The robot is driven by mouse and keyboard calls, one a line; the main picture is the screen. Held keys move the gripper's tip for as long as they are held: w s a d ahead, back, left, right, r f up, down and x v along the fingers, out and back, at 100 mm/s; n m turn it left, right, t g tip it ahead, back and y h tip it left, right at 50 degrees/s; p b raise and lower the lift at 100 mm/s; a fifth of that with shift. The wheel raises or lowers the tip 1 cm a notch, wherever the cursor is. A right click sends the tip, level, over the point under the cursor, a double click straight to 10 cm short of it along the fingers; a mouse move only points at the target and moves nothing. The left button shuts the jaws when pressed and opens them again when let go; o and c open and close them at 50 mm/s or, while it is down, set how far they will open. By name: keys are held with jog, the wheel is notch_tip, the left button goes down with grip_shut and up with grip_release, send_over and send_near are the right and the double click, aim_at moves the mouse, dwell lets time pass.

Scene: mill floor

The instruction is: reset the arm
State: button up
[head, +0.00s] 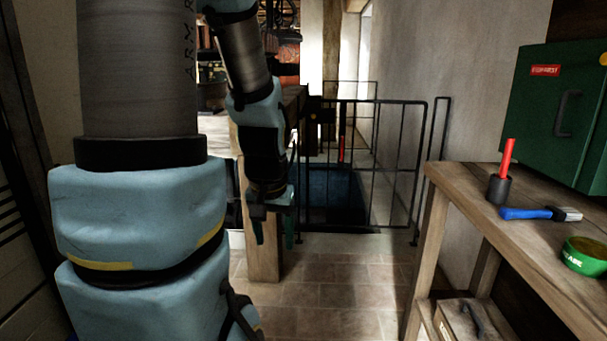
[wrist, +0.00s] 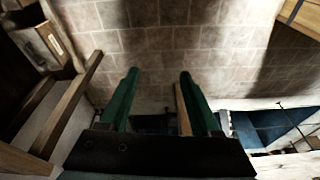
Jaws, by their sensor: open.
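My gripper (head: 273,234) hangs at the end of my arm in the head view, left of centre, pointing down in front of a wooden post. Its two green fingers are apart with nothing between them. In the wrist view my gripper (wrist: 158,78) shows both green fingers spread over the tiled floor, empty. My light blue and grey arm fills the left of the head view.
A wooden workbench (head: 540,260) stands at right. A black railing (head: 395,160) stands behind. Floor (head: 340,290) between is clear.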

jog(key=s+f+n+g, duration=0.1)
jog(key=s, duration=0.3)
notch_tip(320, 180, up, 12)
jog(key=p, duration=1.2)
jog(key=shift+w+a+r, duration=0.2)
jog(key=shift+w+a, duration=0.15)
jog(key=shift+c, duration=0.2)
